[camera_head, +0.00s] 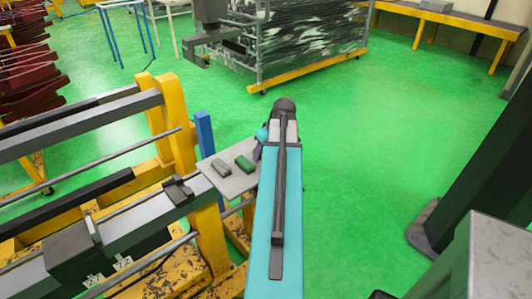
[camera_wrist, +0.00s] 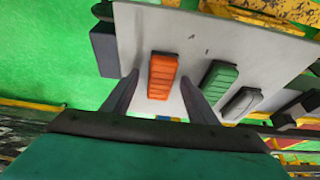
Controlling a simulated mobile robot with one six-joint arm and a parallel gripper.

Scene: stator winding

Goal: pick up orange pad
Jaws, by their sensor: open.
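The orange pad (camera_wrist: 162,76) lies on a light grey plate (camera_wrist: 200,32) in the wrist view. It is a small ribbed block. My gripper (camera_wrist: 160,88) is open, with one dark finger to the left of the pad and one to the right. I cannot tell how far above the plate the fingertips are. In the head view, my arm hides the orange pad and the gripper's fingers. The plate (camera_head: 226,183) shows there beside my arm.
A green pad (camera_wrist: 217,85) lies just right of the orange pad, close to my right finger. A grey pad (camera_wrist: 242,103) lies further right. In the head view, a yellow and grey machine frame (camera_head: 180,130) stands left of the plate. Open green floor lies to the right.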

